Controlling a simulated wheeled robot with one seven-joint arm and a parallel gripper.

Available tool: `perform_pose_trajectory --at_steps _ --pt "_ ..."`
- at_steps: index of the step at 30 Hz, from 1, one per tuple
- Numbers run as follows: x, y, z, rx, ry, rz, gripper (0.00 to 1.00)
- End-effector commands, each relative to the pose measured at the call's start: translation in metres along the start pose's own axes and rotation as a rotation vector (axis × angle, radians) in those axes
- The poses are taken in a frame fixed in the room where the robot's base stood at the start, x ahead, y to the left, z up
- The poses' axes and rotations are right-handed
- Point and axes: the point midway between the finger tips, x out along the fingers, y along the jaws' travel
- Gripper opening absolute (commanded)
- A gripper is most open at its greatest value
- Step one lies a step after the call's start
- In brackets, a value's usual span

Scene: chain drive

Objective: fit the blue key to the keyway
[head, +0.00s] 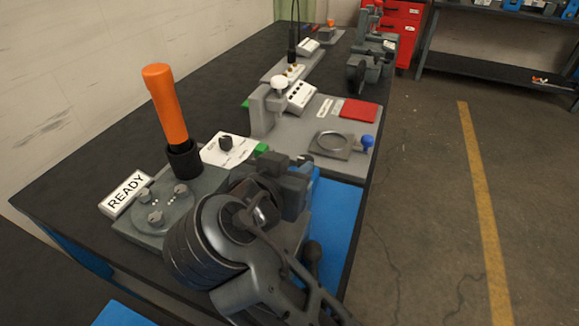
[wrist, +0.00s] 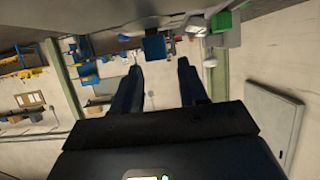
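My gripper (head: 290,168) is over the near part of the bench, right of the orange-handled fixture. In the wrist view its two dark fingers (wrist: 158,66) stand apart with a gap between them. A blue block (wrist: 154,46) shows beyond the fingertips, lined up with the gap; no finger is seen touching it. I cannot tell whether it is the blue key. In the head view a blue knob-like piece (head: 367,143) stands at the right edge of the grey plate (head: 312,158). I cannot make out a keyway; my arm hides part of the near fixture.
An upright orange handle (head: 168,105) rises from the near fixture, beside a READY sign (head: 129,191). A red pad (head: 359,111) and a ring (head: 330,141) are on the grey plate. More fixtures stand farther along the bench. The floor to the right is open.

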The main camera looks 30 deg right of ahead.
Motion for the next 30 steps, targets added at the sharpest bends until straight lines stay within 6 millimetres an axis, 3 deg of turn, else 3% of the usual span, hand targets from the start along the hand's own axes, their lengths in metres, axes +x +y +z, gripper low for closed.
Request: perform_pose_trajectory --at_steps 3,12,24,30 --pt "0.0 0.0 0.0 -0.001 0.0 0.0 0.53" --pt "-0.004 0.0 0.001 -0.001 0.0 -0.001 0.53" --pt "-0.063 -0.001 0.001 -0.001 0.0 -0.003 0.53" --pt "-0.077 0.0 0.0 0.0 0.0 0.0 0.53"
